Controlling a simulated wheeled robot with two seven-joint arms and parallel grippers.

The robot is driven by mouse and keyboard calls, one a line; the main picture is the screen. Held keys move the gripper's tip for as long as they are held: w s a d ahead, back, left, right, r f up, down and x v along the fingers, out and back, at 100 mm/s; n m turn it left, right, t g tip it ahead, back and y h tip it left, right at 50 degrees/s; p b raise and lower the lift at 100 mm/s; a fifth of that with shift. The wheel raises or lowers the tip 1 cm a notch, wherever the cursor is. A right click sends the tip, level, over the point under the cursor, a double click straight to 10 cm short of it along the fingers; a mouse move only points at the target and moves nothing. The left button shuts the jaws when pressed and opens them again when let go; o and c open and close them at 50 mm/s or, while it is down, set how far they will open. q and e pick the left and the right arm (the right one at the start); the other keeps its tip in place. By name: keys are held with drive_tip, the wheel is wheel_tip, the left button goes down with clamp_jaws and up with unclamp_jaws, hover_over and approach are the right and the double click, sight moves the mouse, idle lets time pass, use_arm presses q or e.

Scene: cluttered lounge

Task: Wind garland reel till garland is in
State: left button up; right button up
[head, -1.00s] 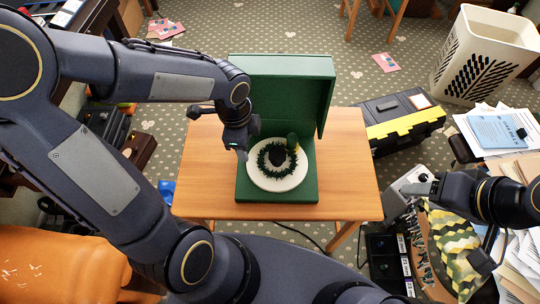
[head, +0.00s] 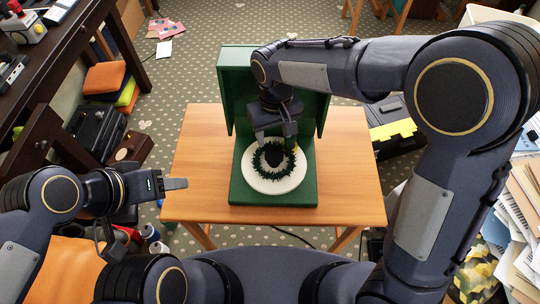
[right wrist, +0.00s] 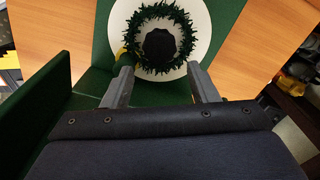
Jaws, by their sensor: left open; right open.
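The garland reel is a white disc (head: 257,183) lying in an open green case (head: 236,192) on the wooden table. A dark green garland ring (head: 263,171) lies on the disc around a black hub (head: 274,153). In the right wrist view the white disc (right wrist: 205,21), garland (right wrist: 186,29) and black hub (right wrist: 159,45) show clearly. My right gripper (head: 276,137) is open above the reel's far side. Its fingers (right wrist: 160,75) point at the disc, with a yellow-green knob (right wrist: 121,50) close by the left finger. My left gripper (head: 182,184) is open and empty, left of the table.
The case's raised lid (head: 234,80) stands behind the reel. The wooden table (head: 350,170) is bare on both sides of the case. A black and yellow toolbox (head: 395,130) is on the floor at right. Papers clutter the far right.

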sight(274, 153)
wheel_tip(274, 153, down, 11)
drive_tip(key=shift+r+b, duration=0.2)
drive_tip(key=shift+b, duration=0.65)
drive_tip(key=c, duration=1.1)
